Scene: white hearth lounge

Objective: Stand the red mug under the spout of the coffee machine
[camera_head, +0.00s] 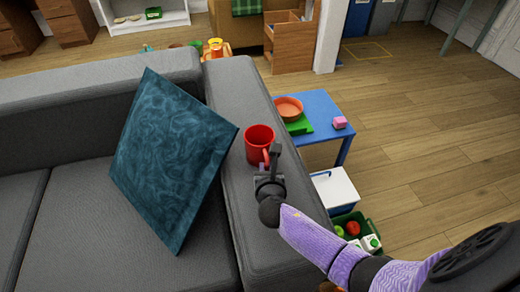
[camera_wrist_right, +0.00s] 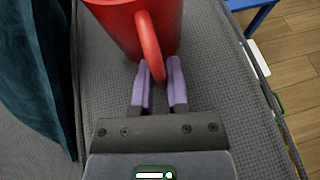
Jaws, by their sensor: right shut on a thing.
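The red mug (camera_head: 259,143) stands upright on, or just above, the grey sofa's armrest (camera_head: 236,98); I cannot tell if it touches. My right gripper (camera_head: 265,165) is shut on the mug's handle, on the near side of the mug. In the right wrist view the mug (camera_wrist_right: 130,25) is at the top, and the purple fingers of the gripper (camera_wrist_right: 160,82) lie on both sides of its handle. No coffee machine can be made out in either view. My left gripper is not in view.
A teal cushion (camera_head: 170,150) leans on the sofa left of the mug. A blue table (camera_head: 322,108) with an orange bowl (camera_head: 289,107) and a pink block (camera_head: 340,122) stands to the right. Below it are a white box (camera_head: 335,188) and a green crate (camera_head: 364,219). Wooden floor is free at right.

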